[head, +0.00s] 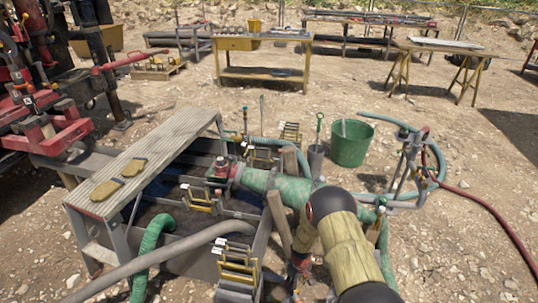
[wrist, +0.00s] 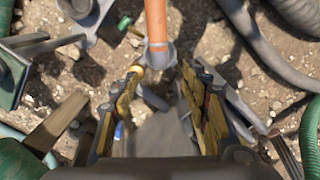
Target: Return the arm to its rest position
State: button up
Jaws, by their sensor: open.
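My gripper (wrist: 165,82) is open in the wrist view, its two yellow-and-dark fingers spread apart. Nothing is clamped between them. An orange rod with a grey collar (wrist: 156,25) shows just ahead of the gap; I cannot tell whether a finger touches it. In the head view my arm (head: 345,240), with tan and black links, reaches down at the lower centre right, close to the tank. It hides most of the gripper there.
Green hose (head: 150,240) and a thick grey hose (head: 170,258) cross the left front. A green bucket (head: 351,143) and red hose (head: 490,215) stand right. Workbenches (head: 262,75) are behind.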

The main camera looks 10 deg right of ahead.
jog(key=s+m+g, duration=0.2)
jog(key=s, duration=0.5)
jog(key=s+r+m+t+p, duration=0.1)
jog(key=s+r, duration=0.6)
jog(key=r, duration=1.4)
jog(key=s+r+m+t+p, duration=0.1)
jog(key=s+r+t+p, duration=0.2)
jog(key=r, duration=1.9)
jog(key=s+r+m+t+p, duration=0.1)
jog(key=s+r+t+p, duration=0.2)
jog(key=s+r, duration=0.9)
notch_tip(320, 180, up, 10)
jog(key=shift+s+d+r+t, duration=0.1)
jog(key=shift+s+d+t, duration=0.1)
jog(key=shift+s+t, duration=0.1)
